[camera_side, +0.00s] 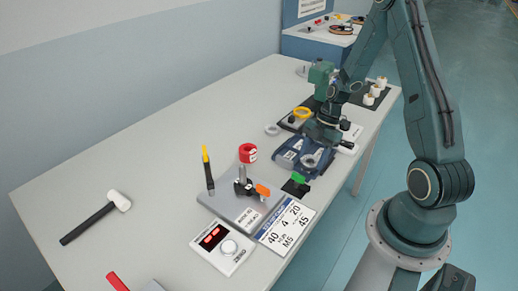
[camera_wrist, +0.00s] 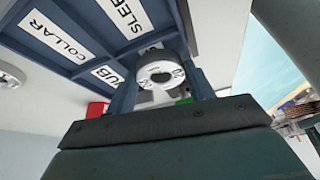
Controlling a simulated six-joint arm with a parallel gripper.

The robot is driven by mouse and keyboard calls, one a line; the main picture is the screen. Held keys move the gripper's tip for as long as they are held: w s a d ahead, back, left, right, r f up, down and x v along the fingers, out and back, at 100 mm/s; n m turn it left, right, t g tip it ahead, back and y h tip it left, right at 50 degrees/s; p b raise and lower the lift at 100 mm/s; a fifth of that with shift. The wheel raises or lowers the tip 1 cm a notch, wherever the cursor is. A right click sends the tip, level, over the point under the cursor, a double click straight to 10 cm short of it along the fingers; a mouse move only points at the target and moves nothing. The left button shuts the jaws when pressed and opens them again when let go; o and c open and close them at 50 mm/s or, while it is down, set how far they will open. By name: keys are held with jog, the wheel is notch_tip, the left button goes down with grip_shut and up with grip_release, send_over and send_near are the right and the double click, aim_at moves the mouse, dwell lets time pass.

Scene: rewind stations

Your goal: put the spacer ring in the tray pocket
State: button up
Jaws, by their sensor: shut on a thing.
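The spacer ring, a thick grey ring (camera_wrist: 160,70) with dark marks on its face, sits between the fingers of my gripper (camera_wrist: 163,88) in the wrist view. My gripper is shut on it. In the side view the ring (camera_side: 311,159) shows at the near right part of the blue tray (camera_side: 284,160), under my gripper (camera_side: 318,149). In the wrist view the tray (camera_wrist: 78,40) has white labels reading COLLAR, SLEE… and …UB, partly cut off. The fourth pocket's label is hidden. I cannot tell whether the ring touches the pocket floor.
Another grey ring (camera_side: 272,129) lies on the table left of the tray. A yellow ring (camera_side: 302,113) lies behind. The table's left part is mostly clear.

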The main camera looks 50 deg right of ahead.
jog(key=shift+s+a+f, duration=0.1)
jog(key=shift+s+f, duration=0.05)
jog(key=shift+f, duration=0.75)
jog(key=o, duration=0.9)
jog(key=shift+o, duration=0.2)
jog(key=shift+r, duration=0.6)
jog(key=shift+o, duration=0.4)
jog(key=w+v, duration=0.1)
jog(key=v, duration=1.1)
jog(key=shift+s+r, duration=0.15)
jog(key=shift+s, duration=0.15)
